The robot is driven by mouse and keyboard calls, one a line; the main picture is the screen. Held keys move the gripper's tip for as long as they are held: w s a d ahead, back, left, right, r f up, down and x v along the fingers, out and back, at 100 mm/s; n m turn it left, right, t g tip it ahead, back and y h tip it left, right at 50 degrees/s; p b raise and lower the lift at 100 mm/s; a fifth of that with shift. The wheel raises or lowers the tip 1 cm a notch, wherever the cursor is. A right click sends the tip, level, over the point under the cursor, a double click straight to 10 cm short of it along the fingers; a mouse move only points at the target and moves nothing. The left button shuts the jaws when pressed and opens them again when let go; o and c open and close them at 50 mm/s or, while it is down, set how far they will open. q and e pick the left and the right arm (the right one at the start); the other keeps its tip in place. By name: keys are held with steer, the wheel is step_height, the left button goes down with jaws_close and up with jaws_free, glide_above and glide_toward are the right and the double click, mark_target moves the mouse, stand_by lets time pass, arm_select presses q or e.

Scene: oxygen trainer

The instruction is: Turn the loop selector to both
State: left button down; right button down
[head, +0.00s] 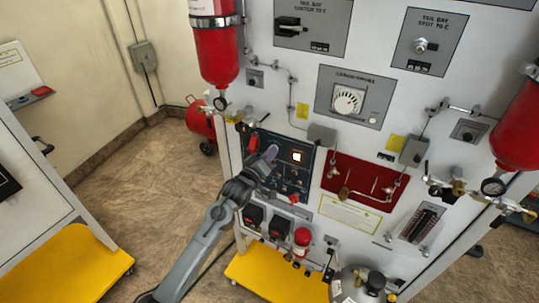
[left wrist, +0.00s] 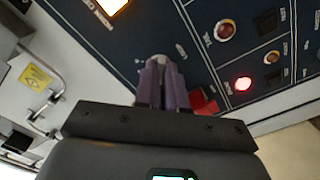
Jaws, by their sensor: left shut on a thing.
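The dark blue control panel (head: 282,164) is on the front of the white trainer, left of its middle. My left gripper (head: 271,153) reaches up to its upper left part. In the left wrist view the purple fingers (left wrist: 162,68) are together against the panel face (left wrist: 192,22). They are shut on a small knob there, which I take as the loop selector. The fingers hide nearly all of the knob, so its pointing direction and label cannot be read. My right gripper is not in view.
A lit square lamp (head: 297,156) is right of the fingers. In the left wrist view a lit red lamp (left wrist: 243,83) and a red part (left wrist: 203,102) are close by. Red cylinders (head: 215,55) flank the trainer. A yellow platform (head: 275,279) is below.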

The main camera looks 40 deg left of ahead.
arm_select(q)
steer(key=shift+r+m, duration=0.1)
steer(key=shift+m, duration=0.2)
steer(key=m+p, duration=0.4)
steer(key=m, duration=0.4)
stand_by(0.3)
stand_by(0.5)
steer(key=c, duration=1.2)
jaws_free()
